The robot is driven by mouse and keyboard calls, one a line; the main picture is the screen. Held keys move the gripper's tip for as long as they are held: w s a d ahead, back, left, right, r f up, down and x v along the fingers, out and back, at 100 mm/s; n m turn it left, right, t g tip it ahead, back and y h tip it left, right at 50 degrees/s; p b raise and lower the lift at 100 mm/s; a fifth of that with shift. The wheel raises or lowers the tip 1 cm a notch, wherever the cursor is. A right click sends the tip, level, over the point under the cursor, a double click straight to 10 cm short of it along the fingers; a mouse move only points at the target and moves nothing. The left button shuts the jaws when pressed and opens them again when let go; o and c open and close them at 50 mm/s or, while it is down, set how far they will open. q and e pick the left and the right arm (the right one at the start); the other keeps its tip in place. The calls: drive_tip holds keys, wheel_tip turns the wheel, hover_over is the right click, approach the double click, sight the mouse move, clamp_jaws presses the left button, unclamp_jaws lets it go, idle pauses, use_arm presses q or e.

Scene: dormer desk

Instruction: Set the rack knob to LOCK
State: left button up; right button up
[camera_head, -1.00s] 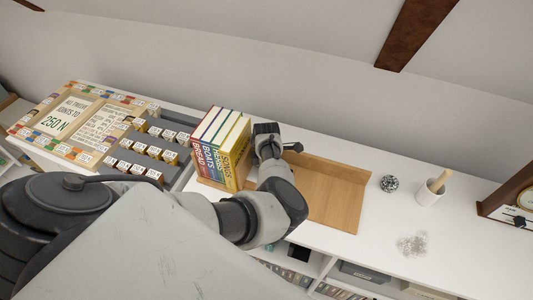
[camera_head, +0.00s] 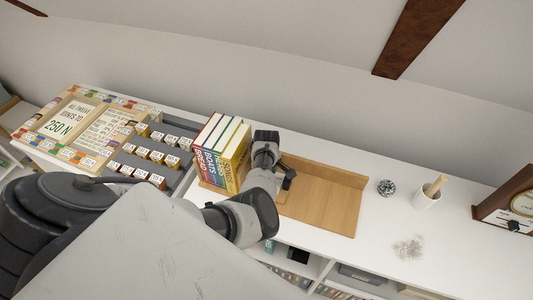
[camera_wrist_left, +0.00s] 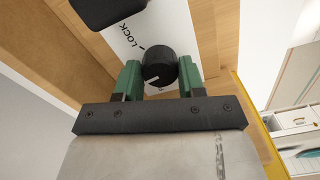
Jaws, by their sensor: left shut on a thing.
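The rack (camera_head: 325,190) is a light wooden stand on the white desk, with books at its left end. In the left wrist view the round black knob (camera_wrist_left: 155,66) sits on a white plate (camera_wrist_left: 124,36) printed LOCK beside a short tick. The knob's white pointer line is turned to the left side, away from that tick. My left gripper (camera_wrist_left: 160,78) has its green fingers on both sides of the knob, shut on it. In the head view my left gripper (camera_head: 267,150) is beside the books, and its fingertips and the knob are hidden. My right gripper is not in view.
Several upright books (camera_head: 222,150) stand right next to my gripper. A tray of labelled blocks (camera_head: 150,155) is to the left. A dark part (camera_wrist_left: 105,10) lies near the plate.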

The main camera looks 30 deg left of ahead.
use_arm(q)
drive_tip(key=m+p, duration=0.1)
drive_tip(key=m, duration=0.2)
drive_tip(key=shift+m, duration=0.4)
drive_tip(key=m+p, duration=0.1)
drive_tip(key=m, duration=0.2)
drive_tip(key=shift+m, duration=0.3)
drive_tip(key=m+p, duration=0.1)
drive_tip(key=m, duration=0.2)
drive_tip(key=shift+m, duration=1.7)
drive_tip(key=o, duration=0.9)
